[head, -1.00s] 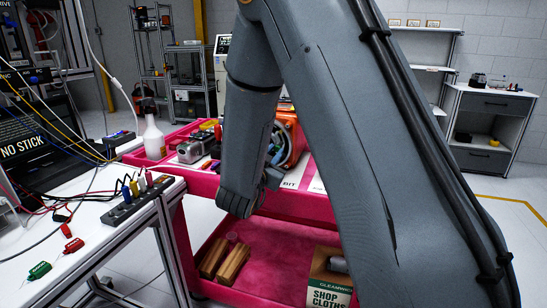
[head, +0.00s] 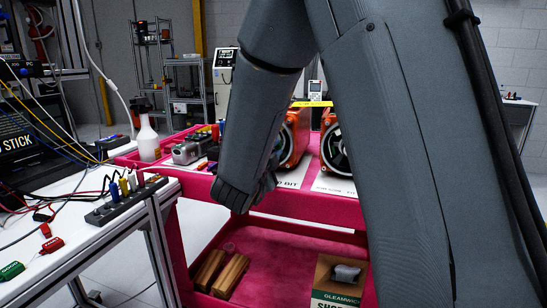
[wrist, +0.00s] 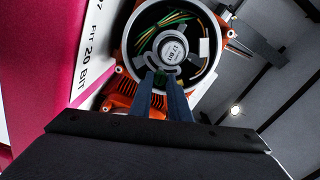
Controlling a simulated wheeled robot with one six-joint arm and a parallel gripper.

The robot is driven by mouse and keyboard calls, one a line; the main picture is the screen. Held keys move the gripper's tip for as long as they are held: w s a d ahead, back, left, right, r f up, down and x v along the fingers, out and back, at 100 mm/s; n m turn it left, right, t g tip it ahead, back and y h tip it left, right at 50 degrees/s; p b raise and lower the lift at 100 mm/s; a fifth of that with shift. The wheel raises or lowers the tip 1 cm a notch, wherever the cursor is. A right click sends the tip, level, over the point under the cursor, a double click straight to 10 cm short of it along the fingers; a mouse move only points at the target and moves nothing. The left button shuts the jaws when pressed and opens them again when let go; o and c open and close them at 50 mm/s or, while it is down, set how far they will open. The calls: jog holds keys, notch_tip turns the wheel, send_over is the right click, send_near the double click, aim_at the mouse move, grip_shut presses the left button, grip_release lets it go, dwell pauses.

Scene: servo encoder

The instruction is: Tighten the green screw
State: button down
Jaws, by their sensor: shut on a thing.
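In the wrist view, my gripper (wrist: 161,82) points at an open orange servo housing (wrist: 122,94). Its two blue-grey fingers are shut on a small green screw (wrist: 159,79) at the lower edge of the round silver encoder (wrist: 172,47), labelled "17 BIT". The fingers hide most of the screw, so its depth cannot be told. In the head view, my arm hides the gripper's fingertips and the screw. Two orange servo housings stand on the pink cart (head: 300,230): one (head: 300,117) partly behind my arm, the other (head: 328,118) right of it.
Green and orange wires curl inside the housing around the encoder. White label sheets (head: 336,184) lie under the housings. A spray bottle (head: 147,138) and a grey tool (head: 190,150) stand left on the cart. A white bench (head: 75,262) with cables is at left.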

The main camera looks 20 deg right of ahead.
jog(key=shift+m+b, duration=0.5)
jog(key=shift+m, duration=0.2)
jog(key=c, duration=1.6)
grip_release()
jog(key=shift+c, duration=0.2)
jog(key=v, duration=0.8)
